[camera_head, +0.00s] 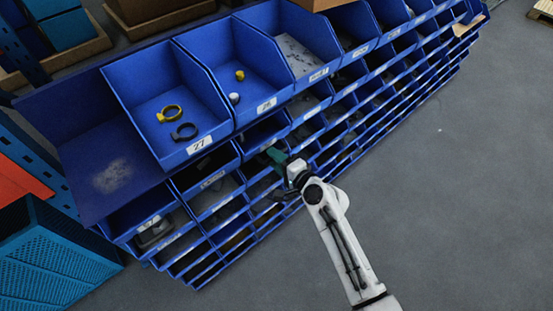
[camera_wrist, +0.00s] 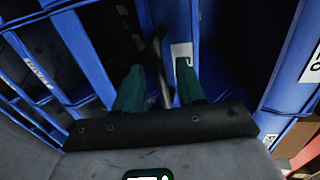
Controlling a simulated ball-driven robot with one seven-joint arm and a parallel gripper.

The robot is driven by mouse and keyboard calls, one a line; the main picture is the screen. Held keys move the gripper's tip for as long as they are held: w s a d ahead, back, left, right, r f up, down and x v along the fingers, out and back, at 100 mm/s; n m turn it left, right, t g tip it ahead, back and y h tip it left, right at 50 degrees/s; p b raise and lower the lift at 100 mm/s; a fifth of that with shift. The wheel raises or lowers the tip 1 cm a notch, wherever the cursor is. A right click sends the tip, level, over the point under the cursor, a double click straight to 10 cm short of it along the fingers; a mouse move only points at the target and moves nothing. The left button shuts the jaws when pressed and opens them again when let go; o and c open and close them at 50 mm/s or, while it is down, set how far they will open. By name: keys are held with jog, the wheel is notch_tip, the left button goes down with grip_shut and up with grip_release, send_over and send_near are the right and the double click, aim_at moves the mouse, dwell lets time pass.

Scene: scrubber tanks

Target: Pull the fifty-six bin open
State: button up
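My gripper (camera_head: 277,156) is at the front of the blue bin rack, beside the second and third rows, below the bin labelled 28. In the wrist view my gripper (camera_wrist: 160,72) has two green fingers standing apart with a gap between them. A dark curved piece shows in that gap; I cannot tell what it is or whether it touches a finger. A blue bin front with a white label (camera_wrist: 182,52) is by the right fingertip. Its number is not readable, and I cannot tell which bin is fifty-six. My arm and gripper hide part of the lower bins.
Bin 27 (camera_head: 199,146) holds yellow and black rings; bin 28 (camera_head: 266,105) holds small yellow and white parts. A teal crate (camera_head: 50,262) stands at lower left. The grey floor (camera_head: 440,200) on the right is clear.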

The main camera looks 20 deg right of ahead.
jog(key=shift+c, duration=0.2)
grip_shut()
dwell(0.4)
